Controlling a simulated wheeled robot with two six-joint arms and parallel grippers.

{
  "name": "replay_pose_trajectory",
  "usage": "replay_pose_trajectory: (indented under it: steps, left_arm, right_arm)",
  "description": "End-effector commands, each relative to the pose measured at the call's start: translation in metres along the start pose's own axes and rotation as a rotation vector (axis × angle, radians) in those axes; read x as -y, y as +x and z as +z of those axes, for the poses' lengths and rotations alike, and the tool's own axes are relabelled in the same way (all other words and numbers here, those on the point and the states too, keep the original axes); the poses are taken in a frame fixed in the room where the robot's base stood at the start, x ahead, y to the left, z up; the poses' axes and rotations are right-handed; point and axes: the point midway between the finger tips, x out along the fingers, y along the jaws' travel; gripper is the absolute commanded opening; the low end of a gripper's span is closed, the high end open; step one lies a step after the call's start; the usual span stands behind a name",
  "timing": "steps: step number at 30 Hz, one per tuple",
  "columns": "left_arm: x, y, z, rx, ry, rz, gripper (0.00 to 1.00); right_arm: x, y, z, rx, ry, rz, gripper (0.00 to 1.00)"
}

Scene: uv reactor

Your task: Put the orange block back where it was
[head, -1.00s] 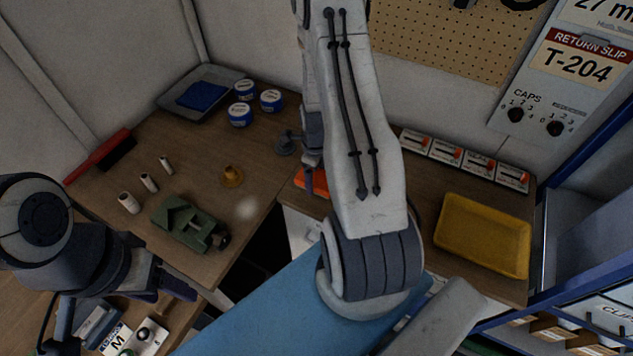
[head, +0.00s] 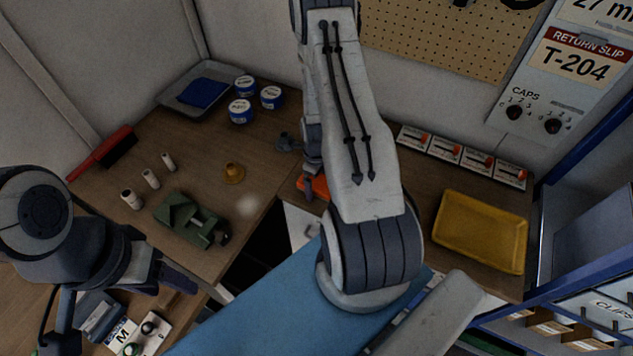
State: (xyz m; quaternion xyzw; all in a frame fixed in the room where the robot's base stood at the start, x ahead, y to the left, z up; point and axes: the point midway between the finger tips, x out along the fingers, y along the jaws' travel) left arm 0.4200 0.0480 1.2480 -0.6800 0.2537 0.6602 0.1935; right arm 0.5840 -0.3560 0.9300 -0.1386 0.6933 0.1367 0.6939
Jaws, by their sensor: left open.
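The orange block (head: 316,187) lies near the front edge of the wooden bench, in the corner area behind my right arm. My arm hides part of it. My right gripper (head: 309,190) points down right at the block, seen from the side and partly covered by my forearm. I cannot tell whether its fingers are around the block or only in front of it. My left gripper (head: 178,279) is open and empty at the lower left, in front of the bench edge and well away from the block.
A grey tray (head: 190,72) holds a blue cloth. A yellow tray (head: 480,232) and several small boxes (head: 460,155) are at right.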

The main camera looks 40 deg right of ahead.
Motion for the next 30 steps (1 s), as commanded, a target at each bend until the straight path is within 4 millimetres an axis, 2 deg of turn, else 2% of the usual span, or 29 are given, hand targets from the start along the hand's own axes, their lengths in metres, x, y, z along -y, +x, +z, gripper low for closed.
replay_pose_trajectory:
  steps: [6, 8, 11, 21, 25, 30]
  left_arm:
    - [-0.001, -0.007, 0.000, 0.000, 0.001, 0.000, 0.60]
    - [0.000, -0.002, 0.000, -0.001, 0.001, 0.000, 0.60]
    - [0.000, 0.003, 0.000, 0.000, 0.000, 0.000, 0.60]
    - [0.001, 0.018, 0.001, 0.000, -0.003, 0.000, 0.60]
    - [0.002, 0.021, 0.001, 0.000, -0.003, 0.000, 0.60]
    - [0.002, 0.022, 0.001, 0.000, -0.004, 0.000, 0.60]
  right_arm:
    - [0.000, -0.006, 0.000, 0.000, 0.000, 0.000, 1.00]
    - [0.001, -0.009, 0.001, 0.002, 0.000, -0.003, 1.00]
    - [0.001, -0.023, 0.001, 0.003, 0.000, -0.004, 1.00]
    - [0.001, -0.088, 0.001, 0.004, 0.000, -0.005, 1.00]
    - [0.001, -0.107, 0.001, 0.003, 0.000, -0.004, 1.00]
    - [0.000, -0.120, 0.000, 0.000, 0.000, -0.001, 1.00]
